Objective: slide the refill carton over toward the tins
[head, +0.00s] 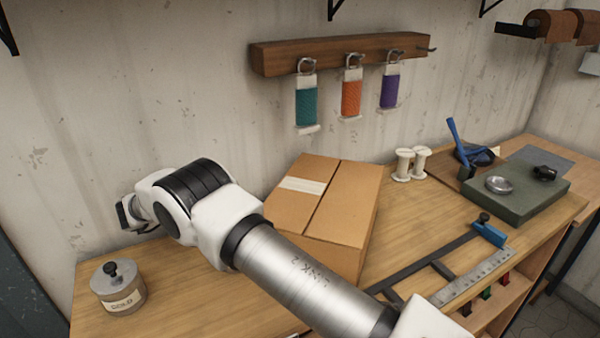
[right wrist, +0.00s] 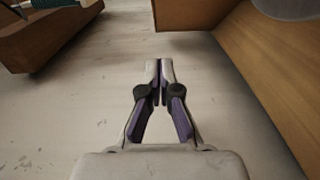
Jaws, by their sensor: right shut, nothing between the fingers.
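The refill carton (head: 345,215) is a closed brown box with a pale strip of tape, standing on the bench against the wall side. It also shows at the top of the right wrist view (right wrist: 190,14). A round metal tin (head: 118,298) with a black knob and a pale label stands at the bench's left end. My right arm crosses in front of the carton to its left side. My right gripper (right wrist: 160,68) is shut and empty, apart from the carton, with its tips pointing toward it. Its fingers are hidden in the head view. My left gripper is not in view.
A wall rack (head: 340,52) holds teal, orange and purple thread rolls above the carton. White spools (head: 412,163), a green block (head: 510,195) and a metal ruler (head: 472,277) lie to the right. The bench between tin and carton is largely clear, partly covered by my arm.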

